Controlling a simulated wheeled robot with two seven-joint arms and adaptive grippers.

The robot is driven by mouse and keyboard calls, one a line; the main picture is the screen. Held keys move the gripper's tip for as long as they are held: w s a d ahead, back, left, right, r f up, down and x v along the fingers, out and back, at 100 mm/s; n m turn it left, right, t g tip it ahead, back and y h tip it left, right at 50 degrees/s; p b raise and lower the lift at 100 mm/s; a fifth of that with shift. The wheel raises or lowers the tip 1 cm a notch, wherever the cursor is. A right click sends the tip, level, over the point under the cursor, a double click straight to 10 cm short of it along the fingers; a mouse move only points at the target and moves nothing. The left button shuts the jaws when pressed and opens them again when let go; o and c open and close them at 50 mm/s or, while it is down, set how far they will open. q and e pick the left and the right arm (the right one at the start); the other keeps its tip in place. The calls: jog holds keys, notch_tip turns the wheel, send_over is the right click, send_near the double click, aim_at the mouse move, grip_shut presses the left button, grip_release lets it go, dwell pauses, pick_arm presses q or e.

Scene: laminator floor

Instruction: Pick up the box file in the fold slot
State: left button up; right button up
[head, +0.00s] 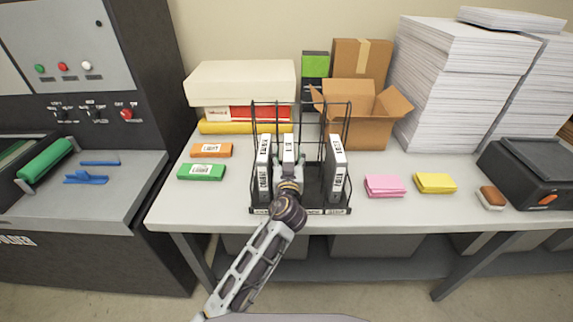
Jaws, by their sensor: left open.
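A black wire rack (349,196) stands on the table and holds three upright grey box files with white spine labels. The left file (264,165) and the middle file (289,150) stand close together. The right file (335,165) stands apart, with a gap to its left. Small labels run along the rack's front edge; they are too small to read surely, and my arm covers part of them, so I cannot tell which slot is fold. My left gripper (288,172) is open at the front of the middle file, hiding its lower part. I cannot tell whether it touches the file.
The table (180,212) also bears orange (211,150) and green (201,172) packs at left, pink (385,186) and yellow (435,183) pads at right, and a black machine (530,170). Boxes and paper stacks (455,85) fill the back.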

pick_arm(q)
jog(key=shift+s+r, duration=0.1)
jog(key=shift+s, duration=0.1)
jog(key=shift+w, duration=0.1)
grip_shut()
pick_arm(e)
jog(key=shift+s, duration=0.25)
